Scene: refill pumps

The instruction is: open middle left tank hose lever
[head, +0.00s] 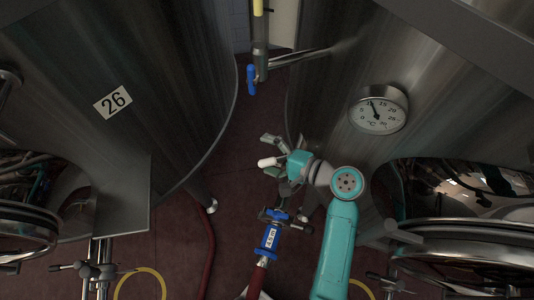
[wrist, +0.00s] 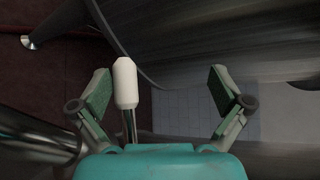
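A lever with a white cylindrical grip (wrist: 125,82) on a thin metal rod stands between the fingers of my gripper (wrist: 159,88) in the wrist view. It is nearer the left finger, with a wide gap to the right one. My gripper is open and not closed on it. In the head view my gripper (head: 271,153) is beside the right tank, and the white grip (head: 268,162) shows at its fingers. A blue-labelled hose coupling (head: 270,238) lies below the gripper; the valve joining lever and hose is partly hidden by my gripper.
The left tank (head: 160,70) bears the number 26. The right tank (head: 440,75) carries a round dial (head: 379,109). A blue-handled valve (head: 251,80) is above the gripper. A dark red hose (head: 209,255) runs on the floor. The gap between the tanks is narrow.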

